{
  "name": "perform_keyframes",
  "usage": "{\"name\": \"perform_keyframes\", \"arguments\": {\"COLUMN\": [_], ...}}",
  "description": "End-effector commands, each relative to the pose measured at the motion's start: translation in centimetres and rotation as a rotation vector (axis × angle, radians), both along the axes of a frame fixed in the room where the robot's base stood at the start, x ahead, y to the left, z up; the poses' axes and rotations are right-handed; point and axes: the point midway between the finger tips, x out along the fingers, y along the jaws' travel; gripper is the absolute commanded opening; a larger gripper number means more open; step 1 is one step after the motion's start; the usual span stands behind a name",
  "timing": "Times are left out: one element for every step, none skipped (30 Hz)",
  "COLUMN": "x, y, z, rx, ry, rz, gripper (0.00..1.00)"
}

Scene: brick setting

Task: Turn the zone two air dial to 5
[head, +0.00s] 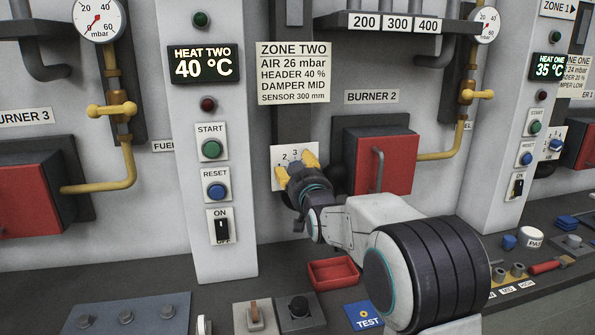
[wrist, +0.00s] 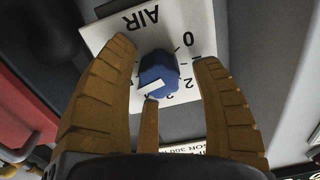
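The zone two air dial is a blue knob (wrist: 156,70) on a white plate (wrist: 185,30) marked AIR, shown upside down in the wrist view. A white pointer mark lies across the knob; I cannot tell which number it points at. In the head view the plate (head: 281,155) shows the numbers 2 and 3, and my gripper hides the knob. My gripper (head: 297,168) is at the plate with its yellow fingers spread around the knob. The wrist view shows gaps between the side fingers and the knob. A third finger is just beside the knob; contact is unclear.
The ZONE TWO card (head: 293,73) reads AIR 26 mbar. The red burner 2 box (head: 395,160) stands right of the dial. A panel with START, RESET and ON controls (head: 212,175) is left. A red tray (head: 333,272) and TEST block (head: 363,316) lie on the shelf below.

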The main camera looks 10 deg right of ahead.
Motion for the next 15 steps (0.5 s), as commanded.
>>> {"name": "perform_keyframes", "arguments": {"x": [-0.01,-0.01,-0.01,-0.02,-0.02,-0.02,-0.02,-0.02,-0.02,-0.02,-0.02,-0.02,-0.02,-0.02,-0.02], "y": [0.0,0.0,0.0,0.0,0.0,0.0,0.0,0.0,0.0,0.01,0.01,0.01,0.02,0.02,0.02], "z": [0.0,0.0,0.0,0.0,0.0,0.0,0.0,0.0,0.01,0.02,0.03,0.05,0.07,0.08,0.1], "rx": [0.0,0.0,0.0,0.0,0.0,0.0,0.0,0.0,0.0,0.0,0.0,0.0,0.0,0.0,0.0], "ry": [0.0,0.0,0.0,0.0,0.0,0.0,0.0,0.0,0.0,0.0,-0.001,-0.001,-0.001,-0.002,-0.002], "rz": [0.0,0.0,0.0,0.0,0.0,0.0,0.0,0.0,0.0,0.0,0.0,0.0,0.0,0.0,0.0], "gripper": [0.54,0.51,0.47,0.45,0.42,0.39,0.36,0.33,0.3,0.27,0.24,0.21,0.18,0.15,0.12]}}
